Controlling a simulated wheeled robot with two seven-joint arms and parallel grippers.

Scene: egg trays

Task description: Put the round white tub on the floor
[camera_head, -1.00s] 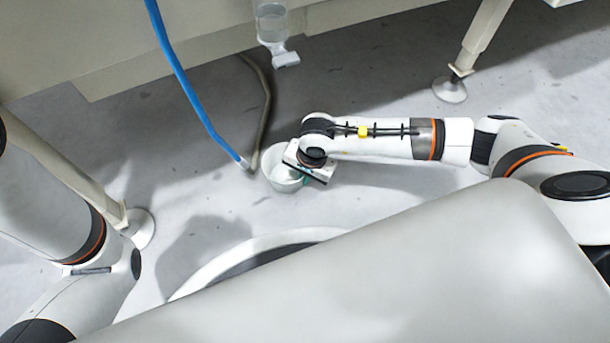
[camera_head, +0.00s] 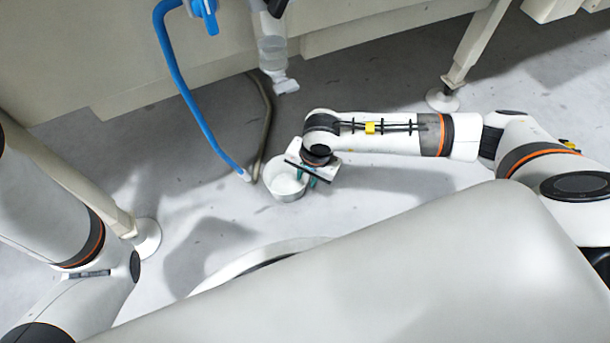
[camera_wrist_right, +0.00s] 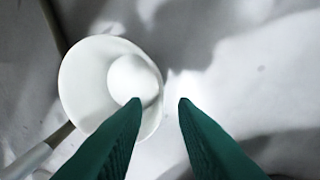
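The round white tub (camera_head: 271,183) stands upright on the grey floor, in the middle of the head view. It also shows in the right wrist view (camera_wrist_right: 82,85), left of centre, with a bright round white shape inside it. My right gripper (camera_head: 307,182) is just right of the tub in the head view. In the right wrist view its two green fingers (camera_wrist_right: 159,103) are apart, one over the tub's near right rim and one outside it. I cannot tell whether either touches the tub. Only links of my left arm show; my left gripper is out of view.
A blue hose (camera_head: 184,92) hangs down, its end on the floor beside the tub. A grey hose (camera_head: 266,110) runs close behind it. A clear bottle-like part (camera_head: 272,50) hangs from the bench (camera_head: 370,32). Bench legs stand left and right. Floor right of my gripper is open.

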